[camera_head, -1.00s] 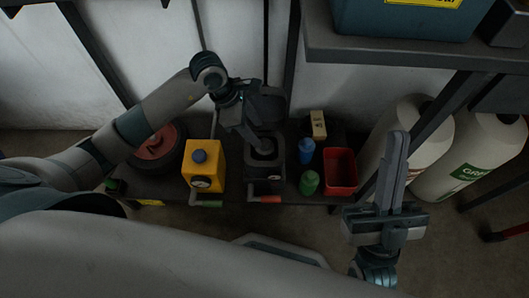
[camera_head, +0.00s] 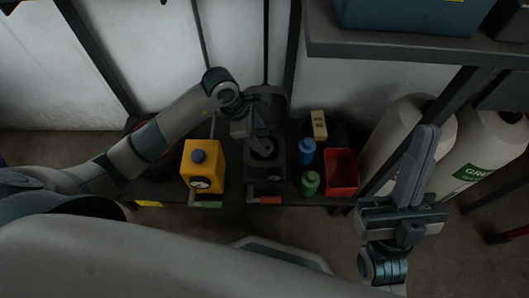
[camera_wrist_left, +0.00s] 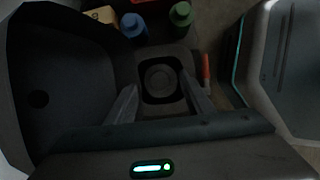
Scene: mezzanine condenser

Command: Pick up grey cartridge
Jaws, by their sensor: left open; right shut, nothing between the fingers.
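A dark housing (camera_head: 265,178) stands on the low shelf with its lid (camera_head: 268,100) swung open at the back. In the left wrist view, a round dark grey top, likely the grey cartridge (camera_wrist_left: 160,78), sits inside the square opening of the housing (camera_wrist_left: 180,55). My left gripper (camera_head: 263,146) is at this opening, pointing down into it. In the left wrist view its open fingers (camera_wrist_left: 160,88) lie on either side of the round top, with nothing held. How deep the fingertips are is unclear. My right gripper (camera_head: 427,140) is shut and empty, to the right of the shelf.
A yellow canister (camera_head: 203,177) is left of the housing. A blue bottle (camera_head: 306,152), a green bottle (camera_head: 310,184), a red bin (camera_head: 341,172) and a small tan box (camera_head: 318,125) are to its right. A red-handled lever (camera_head: 266,200) projects in front. White cylinders (camera_head: 405,125) stand further right.

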